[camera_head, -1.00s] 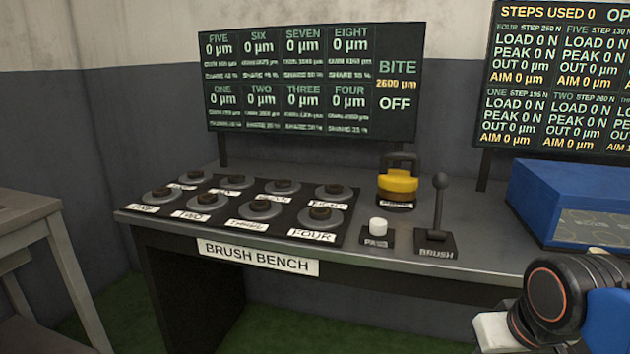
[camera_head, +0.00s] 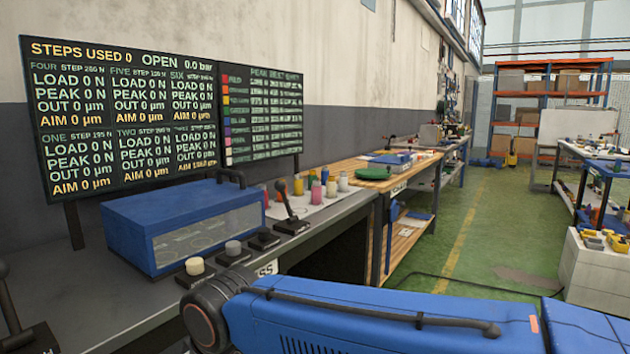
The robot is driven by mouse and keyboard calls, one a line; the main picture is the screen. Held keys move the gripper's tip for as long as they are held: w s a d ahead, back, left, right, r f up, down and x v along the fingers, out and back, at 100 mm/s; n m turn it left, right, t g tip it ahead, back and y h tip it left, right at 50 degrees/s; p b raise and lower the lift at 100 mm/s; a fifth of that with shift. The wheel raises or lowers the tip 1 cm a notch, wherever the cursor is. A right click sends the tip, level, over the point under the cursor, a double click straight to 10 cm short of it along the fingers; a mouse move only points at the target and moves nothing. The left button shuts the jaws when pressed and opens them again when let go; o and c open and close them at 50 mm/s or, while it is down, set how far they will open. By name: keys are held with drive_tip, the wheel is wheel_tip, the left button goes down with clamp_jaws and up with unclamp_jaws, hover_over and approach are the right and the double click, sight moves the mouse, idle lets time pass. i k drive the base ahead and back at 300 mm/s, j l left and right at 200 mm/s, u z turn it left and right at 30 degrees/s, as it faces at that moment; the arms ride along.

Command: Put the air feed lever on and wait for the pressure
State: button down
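A lever with a black knob (camera_head: 285,200) stands on a small black base on the bench to the right of the blue box, leaning a little left. Its label is not legible, so I cannot tell for sure that it is the air feed lever. The dark display board (camera_head: 125,115) behind reads "STEPS USED 0", "OPEN" and "0.0 bar", with all loads at 0 N. My blue arm crosses the lower part of the view, in front of the bench. My gripper is not in view.
A blue box (camera_head: 150,222) with a clear front stands on the bench. Before it are a cream button (camera_head: 195,266) and a grey button (camera_head: 233,248). Another lever (camera_head: 8,300) is cut by the left edge. Green floor (camera_head: 480,220) is open at right.

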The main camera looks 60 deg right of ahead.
sight(280, 186)
drive_tip(key=z, duration=1.35)
